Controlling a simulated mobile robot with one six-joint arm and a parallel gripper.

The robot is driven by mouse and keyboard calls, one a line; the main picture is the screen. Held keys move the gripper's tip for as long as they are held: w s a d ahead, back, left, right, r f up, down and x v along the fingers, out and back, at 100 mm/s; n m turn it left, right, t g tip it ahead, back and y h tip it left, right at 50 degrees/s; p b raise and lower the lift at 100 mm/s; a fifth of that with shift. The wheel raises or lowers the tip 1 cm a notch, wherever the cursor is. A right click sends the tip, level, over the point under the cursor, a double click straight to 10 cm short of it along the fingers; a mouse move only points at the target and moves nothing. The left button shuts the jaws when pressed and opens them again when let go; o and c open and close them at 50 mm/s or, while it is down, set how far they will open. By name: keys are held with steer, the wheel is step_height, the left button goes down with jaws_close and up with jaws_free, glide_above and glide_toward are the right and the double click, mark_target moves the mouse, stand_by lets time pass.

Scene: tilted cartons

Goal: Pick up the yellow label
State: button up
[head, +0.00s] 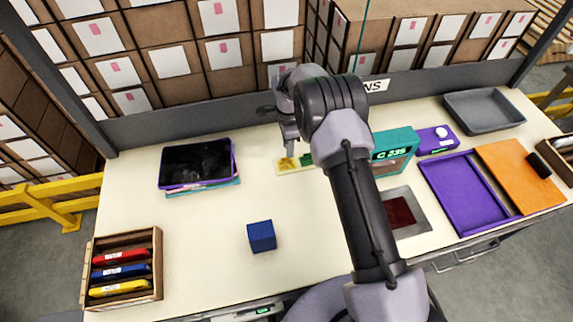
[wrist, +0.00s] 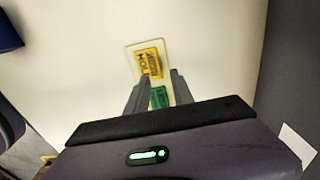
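The yellow label (wrist: 149,62), with dark lettering, lies on a pale rectangular plate (wrist: 134,50) in the wrist view, just past my fingertips. In the head view the yellow label (head: 286,164) is on the pale strip near the table's back edge, partly behind my gripper. A green label (wrist: 158,97) lies beside it on the same plate and shows between my fingers. My gripper (wrist: 161,76) is open, with nothing held. In the head view my gripper (head: 290,147) points down over the strip; its height above the label is hard to tell.
A teal box (head: 395,148) with a display stands right of my arm. A wooden rack (head: 155,262) stands front left. The grey back wall (head: 215,115) is close behind my gripper.

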mark_target(287, 163)
step_height(287, 163, down, 4)
steer(key=shift+f+b, duration=0.2)
steer(key=shift+b, duration=0.25)
steer(key=shift+s+r, duration=0.1)
jaws_close()
steer(key=shift+r, duration=0.1)
